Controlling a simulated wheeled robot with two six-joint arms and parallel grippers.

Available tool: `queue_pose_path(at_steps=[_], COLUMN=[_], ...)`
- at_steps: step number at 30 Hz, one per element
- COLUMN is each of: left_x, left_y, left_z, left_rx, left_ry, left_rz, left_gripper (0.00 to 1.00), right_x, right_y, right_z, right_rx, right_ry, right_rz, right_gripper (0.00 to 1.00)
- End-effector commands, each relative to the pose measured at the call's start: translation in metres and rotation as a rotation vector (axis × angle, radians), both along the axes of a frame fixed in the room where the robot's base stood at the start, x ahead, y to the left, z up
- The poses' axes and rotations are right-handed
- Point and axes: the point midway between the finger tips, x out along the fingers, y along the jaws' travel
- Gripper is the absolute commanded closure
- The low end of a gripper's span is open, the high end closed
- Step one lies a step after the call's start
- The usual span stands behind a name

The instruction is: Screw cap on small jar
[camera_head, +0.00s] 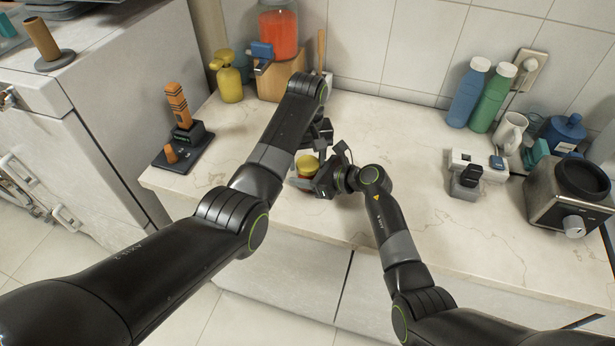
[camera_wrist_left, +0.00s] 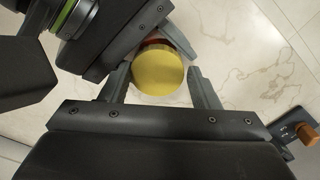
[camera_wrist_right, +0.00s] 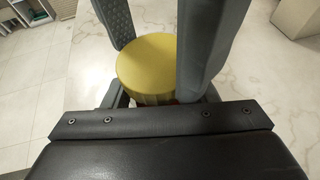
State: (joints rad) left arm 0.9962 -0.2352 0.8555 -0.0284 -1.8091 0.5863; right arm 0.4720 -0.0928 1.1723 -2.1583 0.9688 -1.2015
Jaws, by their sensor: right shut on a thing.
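The small jar (camera_head: 301,182) stands on the counter with a reddish body and a round yellow cap (camera_head: 308,166) on top. The cap also shows in the left wrist view (camera_wrist_left: 158,72) and right wrist view (camera_wrist_right: 147,64). My right gripper (camera_head: 318,182) is shut on the jar body below the cap; its fingertips are mostly hidden. My left gripper (camera_wrist_left: 159,68) reaches down from above, open, with one finger on either side of the cap. Small gaps show between fingers and cap. How tightly the cap sits on the jar cannot be told.
A yellow pump bottle (camera_head: 229,78) and wooden holder (camera_head: 284,78) stand behind. A dark stand with an orange-brown object (camera_head: 178,105) is at left. Blue (camera_head: 468,93) and green (camera_head: 491,98) bottles and a grinder-like appliance (camera_head: 569,197) are at right.

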Motion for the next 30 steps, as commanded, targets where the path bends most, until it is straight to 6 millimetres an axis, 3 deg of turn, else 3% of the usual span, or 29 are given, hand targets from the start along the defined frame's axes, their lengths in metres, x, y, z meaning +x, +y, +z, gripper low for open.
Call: queue_pose_path(at_steps=[3, 17, 30], left_x=[0.0, 0.0, 0.0], left_y=[0.0, -0.004, -0.004], left_z=[0.0, 0.001, 0.046], left_rx=[-0.001, -0.008, -0.007], left_ry=[0.0, -0.002, -0.003], left_rz=[0.001, -0.003, -0.004], left_gripper=[0.29, 0.29, 0.29], right_x=[0.0, -0.001, -0.002], right_y=[0.0, 0.003, 0.002], right_z=[0.0, 0.0, -0.002], right_rx=[-0.001, 0.002, 0.001], right_ry=[0.0, 0.001, 0.005], right_rz=[0.0, 0.006, 0.003], right_gripper=[1.0, 1.0, 1.0])
